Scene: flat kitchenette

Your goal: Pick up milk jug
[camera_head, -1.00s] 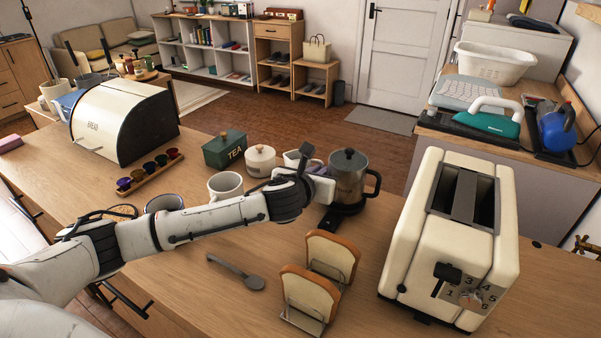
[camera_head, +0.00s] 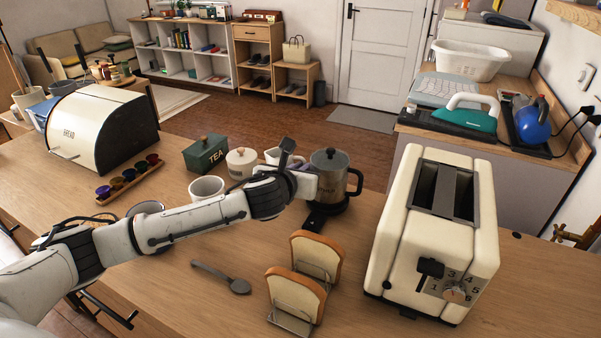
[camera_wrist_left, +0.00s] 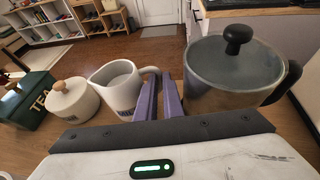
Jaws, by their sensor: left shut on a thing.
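The milk jug (camera_head: 271,156) is a small white jug at the back of the wooden counter, partly hidden behind my left arm. In the left wrist view the jug (camera_wrist_left: 113,88) shows its open top and a curved handle on its right side. My left gripper (camera_head: 299,170) is at the jug's handle, just left of the kettle. Its purple fingers (camera_wrist_left: 162,92) are shut on the handle. The jug's base is hidden, so I cannot tell whether it touches the counter. My right gripper is not in view.
The kettle (camera_head: 330,178) stands close on the right of my gripper. A lidded white pot (camera_head: 241,163) and a green tea tin (camera_head: 206,154) stand left of the jug. A mug (camera_head: 206,188), toast rack (camera_head: 290,306), spoon (camera_head: 222,276) and toaster (camera_head: 432,235) are nearer.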

